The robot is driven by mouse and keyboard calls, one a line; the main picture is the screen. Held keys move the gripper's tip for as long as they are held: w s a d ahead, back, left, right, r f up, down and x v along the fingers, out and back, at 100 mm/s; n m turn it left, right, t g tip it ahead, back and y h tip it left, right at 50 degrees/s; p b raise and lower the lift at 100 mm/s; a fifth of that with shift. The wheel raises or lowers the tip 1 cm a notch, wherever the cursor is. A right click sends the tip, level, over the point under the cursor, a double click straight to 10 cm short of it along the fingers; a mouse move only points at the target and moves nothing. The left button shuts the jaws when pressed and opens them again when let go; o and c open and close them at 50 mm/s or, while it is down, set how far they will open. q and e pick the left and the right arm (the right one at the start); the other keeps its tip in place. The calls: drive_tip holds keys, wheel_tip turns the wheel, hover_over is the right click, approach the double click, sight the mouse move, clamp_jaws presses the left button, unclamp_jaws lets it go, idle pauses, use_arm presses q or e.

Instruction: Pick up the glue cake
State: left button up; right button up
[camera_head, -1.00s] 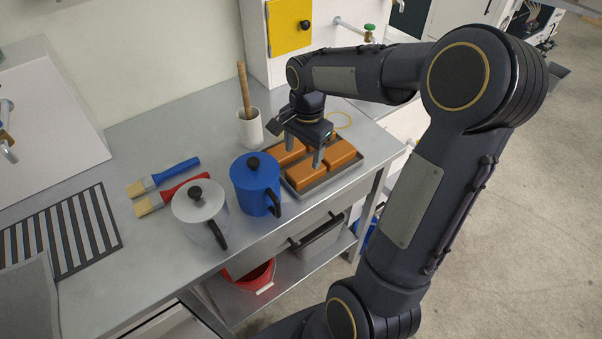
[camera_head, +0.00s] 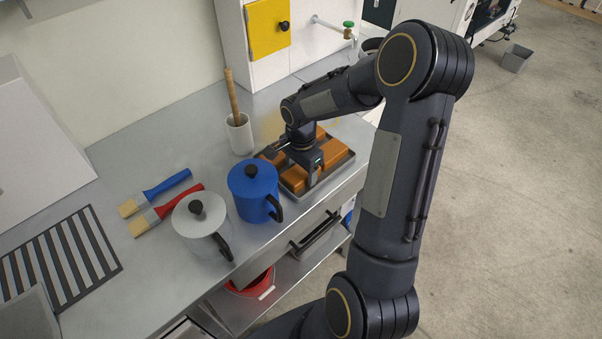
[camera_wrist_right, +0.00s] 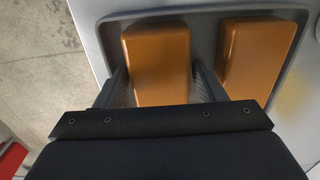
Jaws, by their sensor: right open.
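Several orange-brown glue cakes lie in a grey metal tray (camera_head: 343,160) on the steel bench. My right gripper (camera_head: 312,180) is down at the tray, over the cakes, and partly hides them in the head view. In the right wrist view, one glue cake (camera_wrist_right: 158,62) lies between the two open fingers of my right gripper (camera_wrist_right: 160,85). The fingers stand on either side of it, and I cannot tell whether they touch it. A second glue cake (camera_wrist_right: 255,62) lies to the right, beyond the right finger. My left gripper is out of view.
A blue pot (camera_head: 252,192) stands left of the tray, with a grey lidded pot (camera_head: 201,226) beside it. A white holder (camera_head: 240,134) with a wooden stick stands behind. Blue and red brushes (camera_head: 167,184) and a slotted rack (camera_head: 62,262) lie further left.

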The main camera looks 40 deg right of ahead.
drive_tip(key=shift+c, duration=0.4)
drive_tip(key=c, duration=0.8)
drive_tip(key=shift+r, duration=0.1)
drive_tip(key=shift+w+r, duration=0.1)
drive_tip(key=shift+r, duration=0.55)
drive_tip(key=d+r, duration=0.3)
drive_tip(key=d, duration=0.1)
drive_tip(key=s+d+r+b, duration=0.1)
drive_tip(key=d+r, duration=0.3)
drive_tip(key=d, duration=0.1)
drive_tip(key=s+d+r, duration=0.1)
drive_tip(key=d+r, duration=0.3)
drive_tip(key=d, duration=0.1)
drive_tip(key=shift+s+r+b, duration=0.2)
drive_tip(key=shift+r+b, duration=0.05)
drive_tip(key=shift+b, duration=0.15)
drive_tip(key=shift+a, duration=0.1)
